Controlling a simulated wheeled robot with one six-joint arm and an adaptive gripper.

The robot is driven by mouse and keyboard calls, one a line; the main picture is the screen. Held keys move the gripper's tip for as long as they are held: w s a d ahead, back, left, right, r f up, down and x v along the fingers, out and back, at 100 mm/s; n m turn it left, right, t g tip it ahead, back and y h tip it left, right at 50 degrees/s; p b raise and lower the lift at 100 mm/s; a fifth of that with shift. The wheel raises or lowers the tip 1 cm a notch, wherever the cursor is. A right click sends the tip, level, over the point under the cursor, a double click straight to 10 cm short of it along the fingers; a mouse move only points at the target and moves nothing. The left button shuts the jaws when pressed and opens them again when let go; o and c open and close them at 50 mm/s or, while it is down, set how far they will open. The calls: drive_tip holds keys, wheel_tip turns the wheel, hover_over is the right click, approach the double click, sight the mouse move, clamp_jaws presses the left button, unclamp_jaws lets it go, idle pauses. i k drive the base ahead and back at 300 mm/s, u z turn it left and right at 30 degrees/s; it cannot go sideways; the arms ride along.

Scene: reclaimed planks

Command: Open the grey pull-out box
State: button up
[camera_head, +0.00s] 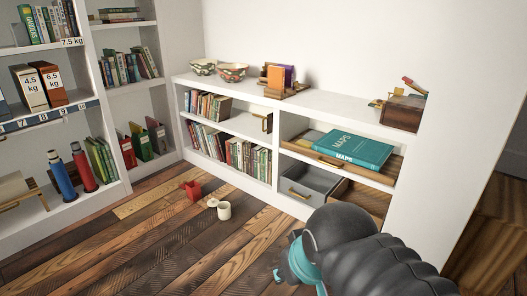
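The grey pull-out box (318,179) sits in the lower right bay of the low white shelf, close to floor level. A brass handle (298,194) shows on its front, and part of its inside shows from above. I cannot tell how far it stands out of the bay. My arm reaches in from the lower right, black with a teal band. My gripper (281,272) is low over the floor, in front of the box and apart from it. Its fingers are mostly hidden by my arm, so their opening cannot be seen.
A wooden box (360,200) is right of the grey one. Above, a wooden tray holds a teal MAPS box (354,149). A white mug (224,210) and a red object (193,190) stand on the plank floor (150,240). A tall bookcase (122,190) is at left.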

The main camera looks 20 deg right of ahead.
sight(311, 186)
drive_tip(key=z, duration=0.6)
drive_tip(key=i, duration=1.45)
drive_tip(key=z, duration=0.6)
